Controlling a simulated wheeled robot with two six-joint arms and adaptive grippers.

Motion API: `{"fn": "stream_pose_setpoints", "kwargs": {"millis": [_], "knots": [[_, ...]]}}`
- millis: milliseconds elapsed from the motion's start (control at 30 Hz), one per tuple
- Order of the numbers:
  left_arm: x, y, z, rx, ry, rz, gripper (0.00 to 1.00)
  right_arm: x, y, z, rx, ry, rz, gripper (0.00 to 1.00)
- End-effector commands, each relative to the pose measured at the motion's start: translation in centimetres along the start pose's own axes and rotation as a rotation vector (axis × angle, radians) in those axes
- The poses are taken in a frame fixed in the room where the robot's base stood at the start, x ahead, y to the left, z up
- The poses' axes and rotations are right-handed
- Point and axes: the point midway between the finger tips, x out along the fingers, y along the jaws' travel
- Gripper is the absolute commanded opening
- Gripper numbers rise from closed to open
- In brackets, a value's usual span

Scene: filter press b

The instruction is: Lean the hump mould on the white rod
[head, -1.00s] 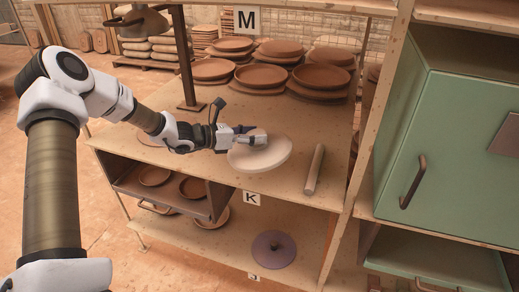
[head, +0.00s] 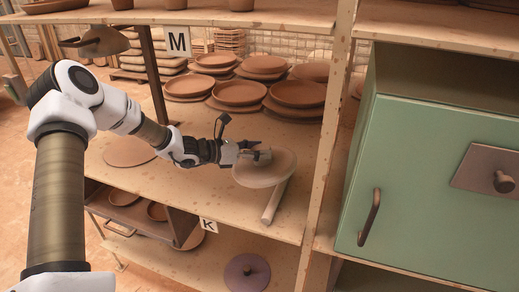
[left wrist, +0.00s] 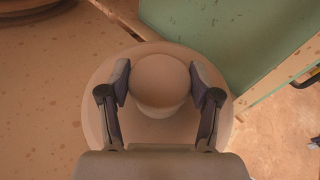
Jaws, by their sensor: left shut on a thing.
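The hump mould (head: 268,175) is a pale round disc with a rounded grip on its face, on or just above the middle shelf. It looks tilted, and its right edge covers the far end of the white rod (head: 272,205). I cannot tell whether the two touch. My left gripper (head: 260,155) is shut on the mould's grip. In the left wrist view the two fingers (left wrist: 160,85) stand either side of the grip, with the disc (left wrist: 98,110) around it. The rod is hidden there. My right gripper is not in view.
Stacked brown plates (head: 238,93) fill the shelf behind the mould. A wooden post (head: 322,150) and a green cabinet (head: 430,170) stand to the right. A flat brown disc (head: 129,151) lies at left. A purple lidded thing (head: 246,272) is on the lower shelf.

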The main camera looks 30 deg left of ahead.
Motion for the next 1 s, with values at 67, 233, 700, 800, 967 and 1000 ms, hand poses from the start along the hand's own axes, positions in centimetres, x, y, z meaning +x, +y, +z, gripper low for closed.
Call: {"fn": "stream_pose_setpoints", "kwargs": {"millis": [67, 233, 700, 800, 967, 1000], "knots": [[0.2, 0.1, -0.7, 0.000, -0.002, 0.000, 0.00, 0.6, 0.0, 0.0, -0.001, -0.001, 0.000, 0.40], [0.6, 0.4, -2.4, -0.001, -0.003, 0.000, 0.00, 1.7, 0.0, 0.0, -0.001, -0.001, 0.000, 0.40], [1.6, 1.2, -7.0, 0.001, -0.004, -0.001, 0.00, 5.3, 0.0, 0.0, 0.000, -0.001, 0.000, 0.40], [1.7, 1.3, -7.4, 0.001, -0.004, -0.001, 0.00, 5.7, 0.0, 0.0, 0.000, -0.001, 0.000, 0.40], [1.7, 1.3, -7.4, 0.001, -0.004, -0.001, 0.00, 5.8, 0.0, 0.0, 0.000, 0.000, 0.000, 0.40], [1.7, 1.3, -7.3, 0.001, -0.004, -0.001, 0.00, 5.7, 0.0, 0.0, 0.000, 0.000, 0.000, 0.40]]}}
